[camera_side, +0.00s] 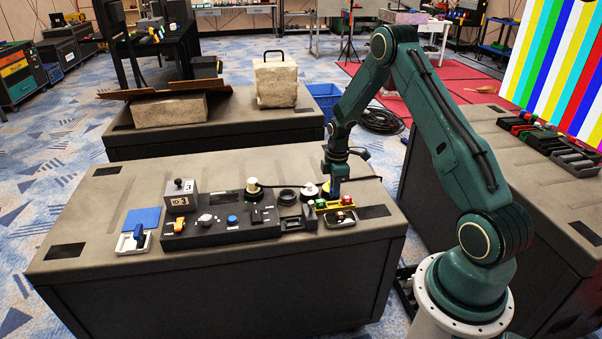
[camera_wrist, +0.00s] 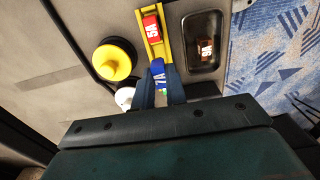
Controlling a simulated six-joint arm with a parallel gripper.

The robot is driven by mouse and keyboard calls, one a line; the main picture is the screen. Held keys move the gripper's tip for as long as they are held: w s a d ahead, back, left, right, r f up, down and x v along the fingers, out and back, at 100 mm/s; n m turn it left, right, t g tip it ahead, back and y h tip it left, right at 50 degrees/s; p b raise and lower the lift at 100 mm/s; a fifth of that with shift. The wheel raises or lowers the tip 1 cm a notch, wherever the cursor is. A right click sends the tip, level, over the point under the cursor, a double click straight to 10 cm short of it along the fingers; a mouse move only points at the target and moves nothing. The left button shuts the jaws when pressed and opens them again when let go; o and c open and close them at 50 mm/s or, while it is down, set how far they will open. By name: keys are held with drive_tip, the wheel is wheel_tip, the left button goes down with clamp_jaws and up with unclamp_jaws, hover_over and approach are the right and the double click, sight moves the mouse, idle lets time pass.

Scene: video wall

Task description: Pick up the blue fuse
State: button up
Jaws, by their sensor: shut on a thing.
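The blue fuse (camera_wrist: 158,72), with white markings, is between the two fingers of my gripper (camera_wrist: 160,88) in the wrist view. The fingers are shut on its sides. The fuse is in line with the yellow fuse holder (camera_wrist: 143,20), which carries a red fuse (camera_wrist: 152,30) marked 5A. Whether the blue fuse is seated or lifted is hard to tell. In the side view my gripper (camera_side: 333,186) points down just behind the yellow holder (camera_side: 334,205) near the right end of the table.
A dark tray (camera_wrist: 188,57) holding a small brown fuse (camera_wrist: 205,48) lies beside the holder. A yellow round knob (camera_wrist: 111,62) stands on the other side. The control panel (camera_side: 222,225) and orange switch (camera_side: 179,224) lie to the left. The table's back left is clear.

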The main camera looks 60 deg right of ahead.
drive_tip(key=shift+r, duration=0.75)
drive_tip(key=shift+r, duration=0.15)
